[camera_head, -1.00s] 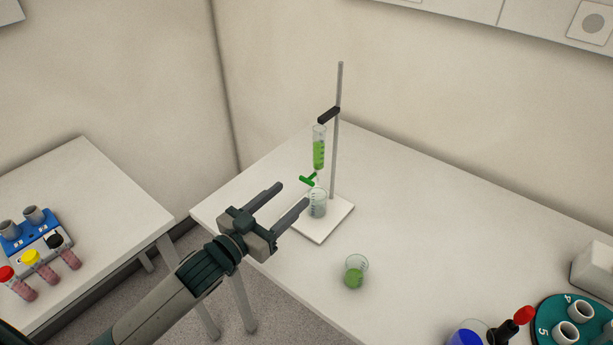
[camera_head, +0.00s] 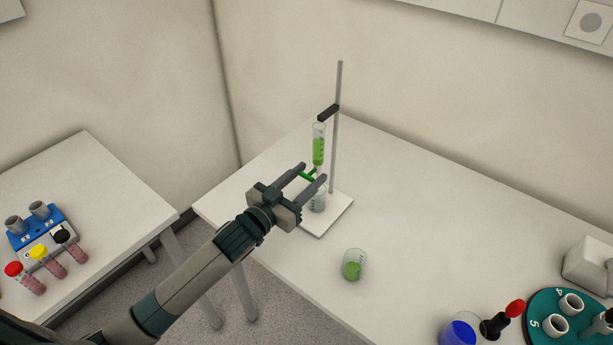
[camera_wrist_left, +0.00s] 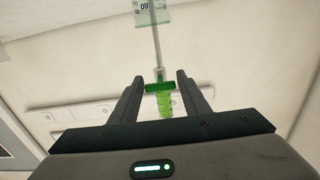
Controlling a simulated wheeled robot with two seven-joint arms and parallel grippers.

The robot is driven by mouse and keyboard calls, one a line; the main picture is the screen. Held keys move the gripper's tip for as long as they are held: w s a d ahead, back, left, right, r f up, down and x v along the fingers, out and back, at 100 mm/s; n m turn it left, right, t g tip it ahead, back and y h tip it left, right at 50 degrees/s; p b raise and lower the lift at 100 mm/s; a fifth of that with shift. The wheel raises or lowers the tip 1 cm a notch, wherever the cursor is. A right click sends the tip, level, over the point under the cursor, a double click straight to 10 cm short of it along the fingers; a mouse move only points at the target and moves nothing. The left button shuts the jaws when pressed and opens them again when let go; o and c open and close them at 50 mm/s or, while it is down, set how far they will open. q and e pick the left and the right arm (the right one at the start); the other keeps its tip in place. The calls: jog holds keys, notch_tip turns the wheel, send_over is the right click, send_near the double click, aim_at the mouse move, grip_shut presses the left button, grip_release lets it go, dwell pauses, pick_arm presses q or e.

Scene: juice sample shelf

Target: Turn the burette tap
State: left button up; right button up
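The burette (camera_head: 319,146) holds green liquid and hangs upright from a clamp on a stand (camera_head: 337,150). Its green tap (camera_head: 307,177) is at its lower end. A clear beaker (camera_head: 318,203) stands below it on the white stand base (camera_head: 325,225). My left gripper (camera_head: 312,172) is open, with its fingers reaching to the tap. In the left wrist view, the green tap (camera_wrist_left: 160,88) lies between the two open fingers, with a gap visible on each side near the tips. The burette tube rises above it. My right gripper is not in view.
A beaker of green liquid (camera_head: 354,265) stands on the white table in front of the stand. A blue-filled flask (camera_head: 460,330) and a teal round rack (camera_head: 545,300) are at the lower right. A side table (camera_head: 110,180) at left carries a blue tube rack (camera_head: 30,222).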

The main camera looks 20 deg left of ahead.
pick_arm(q)
jog(key=c, duration=0.6)
jog(key=shift+m+p, duration=0.35)
jog(key=shift+m, duration=0.65)
jog(key=m, duration=0.3)
jog(key=o, duration=1)
jog(key=shift+o, duration=0.2)
jog(key=b+v, duration=0.5)
jog(key=v, duration=1.2)
jog(key=shift+s+b, duration=0.15)
jog(key=shift+b, duration=0.25)
